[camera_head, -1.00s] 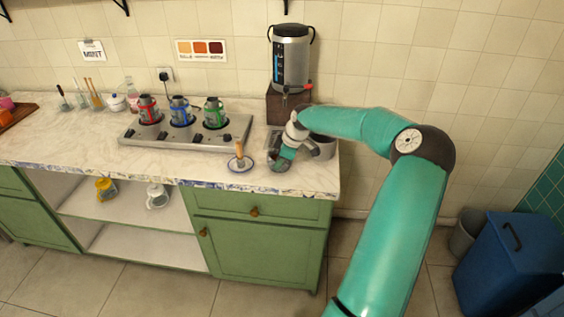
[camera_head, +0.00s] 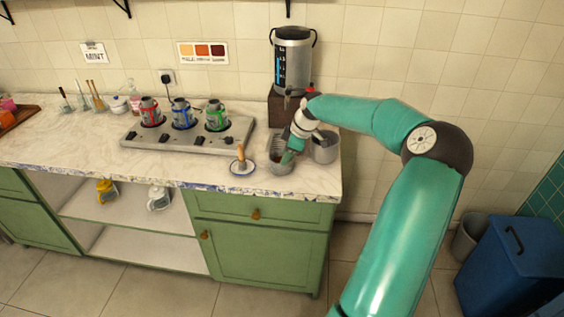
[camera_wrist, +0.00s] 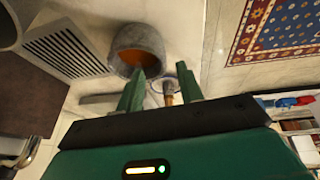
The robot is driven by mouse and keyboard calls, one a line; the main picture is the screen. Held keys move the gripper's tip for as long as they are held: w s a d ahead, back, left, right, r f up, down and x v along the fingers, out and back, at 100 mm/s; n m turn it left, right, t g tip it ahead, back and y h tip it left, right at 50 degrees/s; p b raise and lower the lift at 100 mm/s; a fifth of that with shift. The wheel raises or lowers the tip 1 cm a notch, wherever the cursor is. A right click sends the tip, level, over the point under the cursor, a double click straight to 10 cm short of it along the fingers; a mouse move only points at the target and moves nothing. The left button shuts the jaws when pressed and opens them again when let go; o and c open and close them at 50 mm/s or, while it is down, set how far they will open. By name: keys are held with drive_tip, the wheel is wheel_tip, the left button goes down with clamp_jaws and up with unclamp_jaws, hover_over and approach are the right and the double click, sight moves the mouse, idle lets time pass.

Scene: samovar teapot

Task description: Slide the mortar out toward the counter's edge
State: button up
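The mortar, a grey stone bowl (camera_head: 281,167), stands on the counter (camera_head: 120,173) near its front right corner. In the wrist view the mortar (camera_wrist: 122,38) shows a brown-orange inside and lies just beyond the fingers. My gripper (camera_head: 291,157) is at the mortar's right side in the head view and covers part of it. In the wrist view my gripper (camera_wrist: 160,72) has its two green fingers apart, with nothing visibly held; the left finger overlaps the mortar's near rim. I cannot tell whether it touches.
A wooden-handled tool (camera_head: 240,154) stands on a small saucer (camera_head: 242,170) left of the mortar. A grey pot (camera_head: 324,151) is close on the right. The urn (camera_head: 292,62) on its brown box is behind. A burner unit (camera_head: 187,139) with several pots is at left.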

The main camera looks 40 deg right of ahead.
drive_tip(key=v, duration=0.8)
drive_tip(key=shift+r, duration=0.15)
drive_tip(key=s+a+r+m+g+h, duration=0.1)
drive_tip(key=a+r+m+g+h, duration=0.15)
drive_tip(key=a, duration=2.05)
drive_tip(key=s+a+r+m+t, duration=0.2)
drive_tip(key=s+a, duration=0.6)
drive_tip(key=s, duration=0.2)
drive_tip(key=s+a+r+m+t, duration=0.2)
drive_tip(key=s+a+r+m, duration=0.1)
drive_tip(key=s+a, duration=0.5)
drive_tip(key=shift+s+m, duration=0.35)
drive_tip(key=shift+s, duration=0.85)
drive_tip(key=shift+a+r, duration=0.1)
